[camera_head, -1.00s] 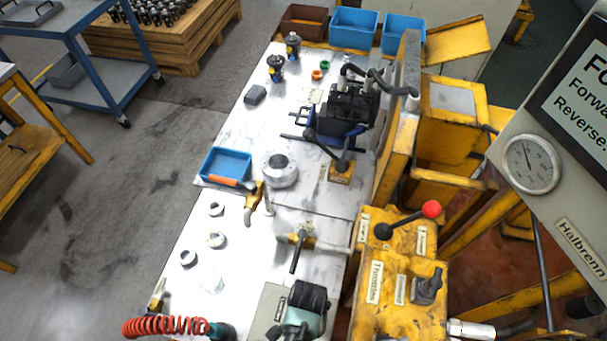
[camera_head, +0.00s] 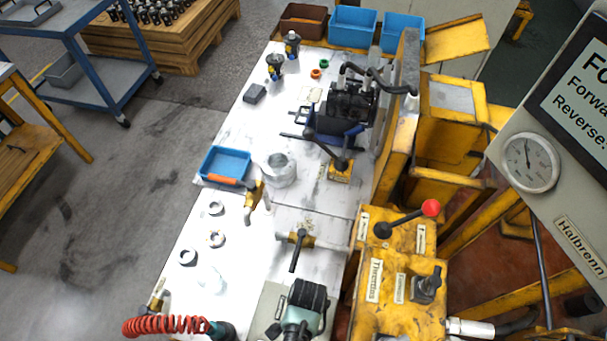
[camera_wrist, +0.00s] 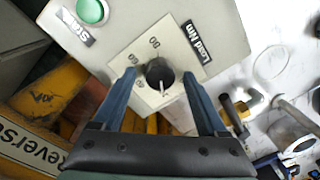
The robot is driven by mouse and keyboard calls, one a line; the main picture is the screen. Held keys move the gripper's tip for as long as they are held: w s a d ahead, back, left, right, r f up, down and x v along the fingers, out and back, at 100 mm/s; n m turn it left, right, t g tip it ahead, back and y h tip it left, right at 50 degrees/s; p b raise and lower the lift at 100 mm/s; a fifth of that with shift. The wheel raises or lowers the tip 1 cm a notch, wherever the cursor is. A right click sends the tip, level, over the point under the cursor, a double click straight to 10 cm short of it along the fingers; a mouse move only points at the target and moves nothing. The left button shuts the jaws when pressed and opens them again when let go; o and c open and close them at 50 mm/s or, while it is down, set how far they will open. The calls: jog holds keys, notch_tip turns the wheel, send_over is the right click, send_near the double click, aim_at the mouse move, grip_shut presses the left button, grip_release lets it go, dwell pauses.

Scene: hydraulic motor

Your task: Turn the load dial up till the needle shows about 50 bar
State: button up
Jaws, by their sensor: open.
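The load dial (camera_wrist: 160,75) is a black round knob with a pale pointer line on a light plate lettered "Load Nm" in the wrist view. The pointer is toward the picture's bottom. My gripper (camera_wrist: 161,79) is open, with one blue finger on each side of the knob; I cannot tell whether they touch it. In the head view my gripper (camera_head: 308,294) is over the grey control box (camera_head: 272,300) and hides the dial. The round white gauge (camera_head: 530,163) is on the grey panel at right. Its needle points nearly straight up; its numbers are too small to read.
A green button (camera_wrist: 92,11) marked "Start" is beside the dial plate. A yellow valve block (camera_head: 400,285) with a red-knobbed lever (camera_head: 431,208) stands right of the box. A red coiled hose (camera_head: 165,326) is at left. The bench front has several loose rings.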

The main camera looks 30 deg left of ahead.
notch_tip(320, 180, up, 13)
jog(key=shift+s+d, duration=0.15)
jog(key=shift+d, duration=0.2)
dwell(0.6)
jog(key=w+d+r+n+t, duration=0.1)
jog(key=w+r+t, duration=0.7)
jog(key=w+r, duration=0.95)
jog(key=w+d+r+n+t+y, duration=0.1)
jog(key=w+r+t, duration=0.25)
jog(key=r, duration=0.55)
jog(key=w+d+r+n+t, duration=0.1)
jog(key=w+r+t, duration=0.25)
jog(key=r, duration=0.45)
notch_tip(320, 180, up, 19)
jog(key=s+d+n+t, duration=0.1)
jog(key=s+d+t, duration=0.15)
jog(key=t, duration=0.25)
jog(key=s+d+r+t, duration=0.1)
jog(key=s+r+t, duration=0.2)
jog(key=s+r, duration=0.2)
jog(key=s+d+r+n+t+h+b, duration=0.1)
jog(key=s+r+t, duration=0.3)
jog(key=r, duration=0.8)
jog(key=shift+s+d+h, duration=0.3)
jog(key=shift+s+d, duration=0.3)
jog(key=shift+s, duration=0.2)
